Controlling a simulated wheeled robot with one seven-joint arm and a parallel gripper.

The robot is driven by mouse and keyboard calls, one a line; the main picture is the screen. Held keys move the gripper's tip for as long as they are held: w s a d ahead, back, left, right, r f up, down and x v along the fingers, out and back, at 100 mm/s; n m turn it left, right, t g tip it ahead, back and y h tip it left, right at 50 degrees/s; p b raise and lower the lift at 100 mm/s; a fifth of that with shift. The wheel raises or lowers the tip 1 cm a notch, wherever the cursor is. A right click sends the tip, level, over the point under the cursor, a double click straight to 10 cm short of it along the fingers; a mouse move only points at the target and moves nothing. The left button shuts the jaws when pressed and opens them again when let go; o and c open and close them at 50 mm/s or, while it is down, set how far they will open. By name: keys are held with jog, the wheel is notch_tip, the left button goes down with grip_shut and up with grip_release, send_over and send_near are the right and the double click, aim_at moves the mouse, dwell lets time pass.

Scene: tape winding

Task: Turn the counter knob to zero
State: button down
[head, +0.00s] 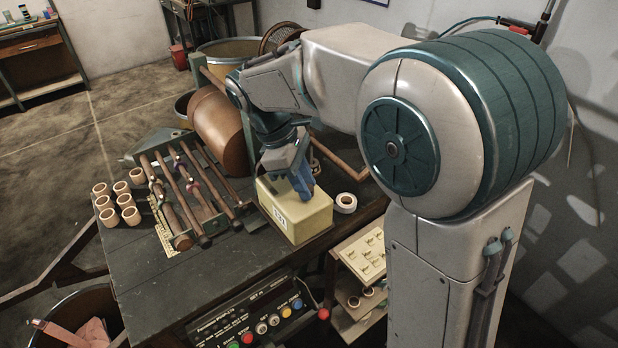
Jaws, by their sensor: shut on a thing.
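The counter is a cream box (310,222) on the dark workbench, with a small white number display (280,217) on its front. The digits are too small to read surely. My gripper (303,190) comes down from above onto the top of the box, and its blue fingers are closed there. The counter knob is hidden between and behind the fingers, so its angle does not show. The gripper appears shut on the knob.
Rollers on a frame (185,195) and several tan cores (122,200) are to the left. A control panel (250,318) with coloured buttons is at the bench's front.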

jog(key=m, duration=0.1)
jog(key=m+g+p, duration=0.1)
jog(key=m+p, duration=0.1)
jog(key=m, duration=0.1)
jog(key=shift+w+r+y, duration=0.25)
jog(key=shift+w+y, duration=0.05)
jog(key=shift+y, duration=0.1)
jog(key=m+p, duration=0.1)
jog(key=m, duration=0.1)
jog(key=m+g+y, duration=0.1)
jog(key=m, duration=0.1)
jog(key=shift+w+d+m+g+p, duration=0.1)
jog(key=shift+w+m+g+p, duration=0.05)
jog(key=shift+m+g+p, duration=0.2)
jog(key=m+y, duration=0.1)
jog(key=m, duration=0.1)
jog(key=m+y, duration=0.1)
jog(key=m, duration=0.1)
jog(key=shift+d+f+m+g+p, duration=0.1)
jog(key=shift+d+m+g+p, duration=0.15)
jog(key=shift+p, duration=0.15)
jog(key=shift+d+m+y, duration=0.1)
jog(key=shift+m+y, duration=0.6)
jog(key=shift+m, duration=1.1)
jog(key=shift+f, duration=0.1)
jog(key=c, duration=1.2)
grip_release()
jog(key=shift+w, duration=0.1)
